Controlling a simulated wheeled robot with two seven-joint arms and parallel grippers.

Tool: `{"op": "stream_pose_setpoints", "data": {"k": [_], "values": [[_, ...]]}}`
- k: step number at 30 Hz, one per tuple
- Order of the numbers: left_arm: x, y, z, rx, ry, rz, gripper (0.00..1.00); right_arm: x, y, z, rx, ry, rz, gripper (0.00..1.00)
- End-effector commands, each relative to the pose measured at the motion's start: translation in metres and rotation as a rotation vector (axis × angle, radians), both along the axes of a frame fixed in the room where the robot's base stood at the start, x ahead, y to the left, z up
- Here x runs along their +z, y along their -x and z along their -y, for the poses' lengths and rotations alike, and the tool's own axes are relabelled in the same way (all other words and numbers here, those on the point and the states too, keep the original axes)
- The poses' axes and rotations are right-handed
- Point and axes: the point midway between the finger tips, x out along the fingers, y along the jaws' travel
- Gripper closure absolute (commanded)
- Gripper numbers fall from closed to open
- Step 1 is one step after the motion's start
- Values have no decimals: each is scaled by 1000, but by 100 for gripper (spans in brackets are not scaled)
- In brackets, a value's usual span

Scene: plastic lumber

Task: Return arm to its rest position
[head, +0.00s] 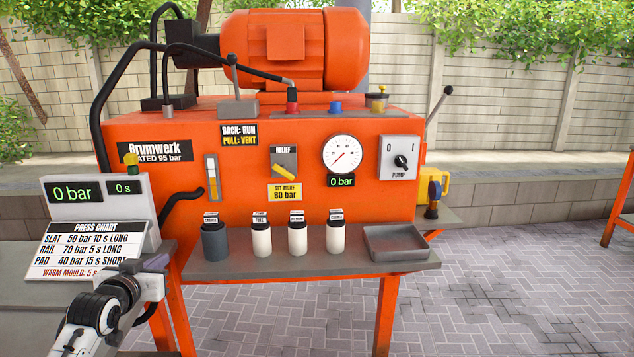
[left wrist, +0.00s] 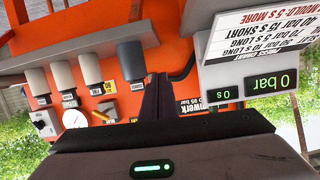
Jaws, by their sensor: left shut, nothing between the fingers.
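My left arm comes in at the lower left of the head view, in front of the press chart board. My left gripper (head: 156,263) is at the arm's far end, close to the board's lower right corner in the picture. In the left wrist view, which is upside down, its two dark fingers (left wrist: 157,82) are together with nothing between them. They point towards the orange machine. My right arm and gripper are not in view.
The orange machine (head: 250,155) stands ahead, with a gauge (head: 342,154) and a pump switch (head: 400,160). Its grey shelf (head: 300,265) holds several canisters and an empty tray (head: 395,243). The press chart (head: 90,247) and a 0 bar display (head: 73,193) stand left.

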Motion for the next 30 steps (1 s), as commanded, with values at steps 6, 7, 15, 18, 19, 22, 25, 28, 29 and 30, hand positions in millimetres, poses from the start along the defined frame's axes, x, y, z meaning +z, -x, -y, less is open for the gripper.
{"op": "stream_pose_setpoints", "data": {"k": [6, 7, 15, 18, 19, 22, 25, 28, 29, 30], "values": [[-15, 14, -1, -5, -265, 43, 100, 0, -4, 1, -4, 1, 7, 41], [-28, 21, 5, -16, -261, 29, 100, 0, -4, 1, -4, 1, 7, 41], [-146, 107, 67, -119, -206, -120, 100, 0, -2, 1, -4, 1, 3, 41], [-193, 159, 96, -163, -169, -193, 100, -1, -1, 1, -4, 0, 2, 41], [-206, 176, 104, -175, -156, -215, 100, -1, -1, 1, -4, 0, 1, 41], [-243, 237, 132, -210, -108, -292, 100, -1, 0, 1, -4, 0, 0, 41], [-271, 301, 158, -239, -55, -367, 100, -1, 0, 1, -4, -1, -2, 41], [-287, 358, 178, -255, -3, -435, 100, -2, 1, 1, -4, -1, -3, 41], [-290, 373, 183, -258, 10, -451, 100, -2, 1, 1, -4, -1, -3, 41], [-293, 390, 189, -261, 26, -473, 100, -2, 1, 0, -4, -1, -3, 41]]}}
